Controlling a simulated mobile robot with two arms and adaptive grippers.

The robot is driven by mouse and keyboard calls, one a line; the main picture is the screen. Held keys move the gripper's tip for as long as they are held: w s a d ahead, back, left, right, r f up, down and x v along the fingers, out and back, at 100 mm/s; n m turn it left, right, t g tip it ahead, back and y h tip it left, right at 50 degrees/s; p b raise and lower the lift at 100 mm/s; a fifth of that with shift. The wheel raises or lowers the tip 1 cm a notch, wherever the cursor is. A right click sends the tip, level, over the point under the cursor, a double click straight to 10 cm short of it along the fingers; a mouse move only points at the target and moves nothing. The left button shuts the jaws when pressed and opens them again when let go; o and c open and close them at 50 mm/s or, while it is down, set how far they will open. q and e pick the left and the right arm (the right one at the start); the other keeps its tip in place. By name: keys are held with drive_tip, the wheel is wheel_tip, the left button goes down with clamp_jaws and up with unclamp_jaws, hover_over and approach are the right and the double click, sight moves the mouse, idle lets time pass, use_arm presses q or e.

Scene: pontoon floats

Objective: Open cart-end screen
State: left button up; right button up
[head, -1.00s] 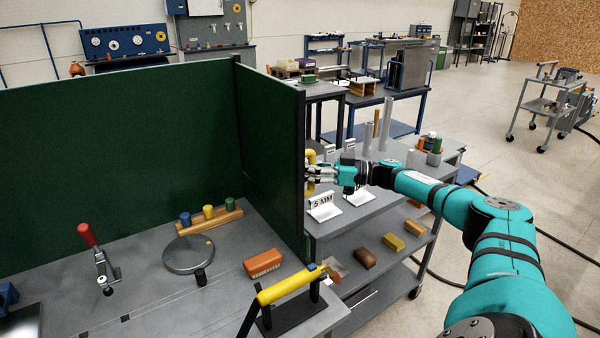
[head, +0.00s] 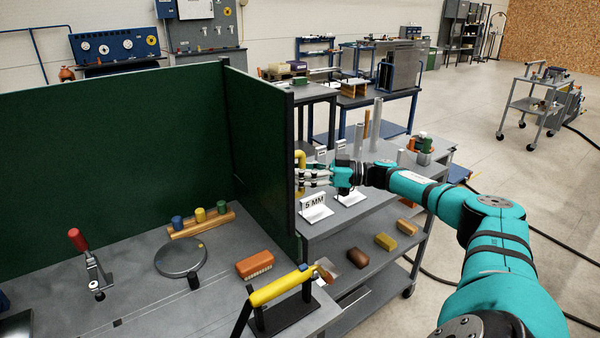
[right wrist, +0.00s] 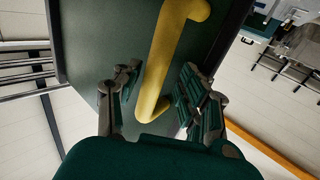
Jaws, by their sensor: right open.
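The cart-end screen is a dark green panel (head: 262,150) with a black edge post, at the right end of the bench beside the cart. It joins a long green back panel (head: 110,130) at a corner. A yellow handle (head: 299,160) is on the screen's outer face, partly hidden in the head view. In the right wrist view the yellow handle (right wrist: 165,60) runs between the fingers of my right gripper (right wrist: 160,100), which is open around it. In the head view my right gripper (head: 318,176) is at the handle. My left gripper is not in view.
The grey cart (head: 395,200) holds upright tubes, a "5 MM" sign (head: 315,207) and blocks on its lower shelf, close under my right arm. The bench holds a red-handled clamp (head: 88,255), a round plate (head: 181,258), a brush (head: 254,264) and a yellow bar handle (head: 283,286).

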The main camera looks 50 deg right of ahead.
drive_tip(key=v, duration=1.1)
drive_tip(key=shift+s+d, duration=0.25)
drive_tip(key=shift+s, duration=0.1)
